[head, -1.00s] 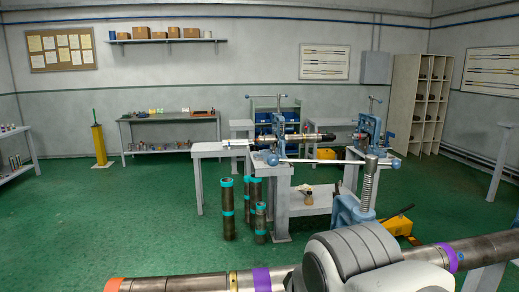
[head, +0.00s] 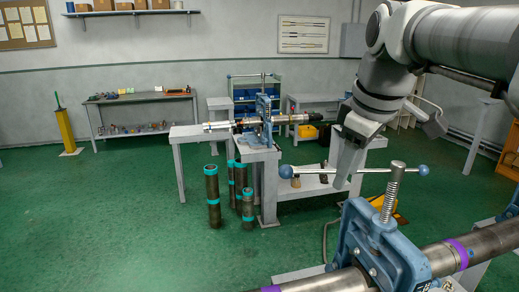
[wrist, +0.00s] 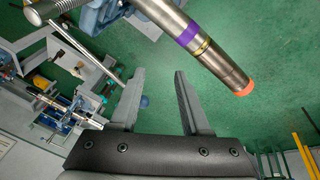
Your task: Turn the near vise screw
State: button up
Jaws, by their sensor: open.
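The near vise (head: 375,240) is blue, with an upright threaded screw (head: 391,195) and a long grey handle bar (head: 312,171) across it, with blue ball ends. In the head view my gripper (head: 346,182) points down over the bar, left of the screw, and hides part of the bar. In the wrist view my gripper (wrist: 159,72) is open and empty. The bar (wrist: 95,60) runs behind the left finger there, and its blue ball (wrist: 145,101) shows between the fingers. I cannot tell whether either finger touches the bar.
A purple-banded pipe (head: 445,257) lies through the near vise; its orange end (wrist: 243,89) shows in the wrist view. The far vise (head: 263,115) stands on a grey bench behind. Several teal-banded pipes (head: 213,195) stand on the green floor.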

jog(key=w+d+r+n+g+p, duration=0.2)
jog(key=w+d+r+n+p, duration=0.35)
jog(key=w+r+n, duration=0.55)
jog(key=w+f+b, duration=0.1)
jog(key=f, duration=0.5)
jog(key=w+f+m+b, duration=0.1)
jog(key=w+f, duration=0.1)
jog(key=f, duration=0.4)
jog(key=w+f+m+b, duration=0.1)
jog(key=f, duration=0.5)
jog(key=shift+w+d, duration=0.2)
jog(key=shift+w, duration=0.1)
jog(key=shift+c, duration=0.4)
grip_shut()
jog(key=shift+r, duration=0.1)
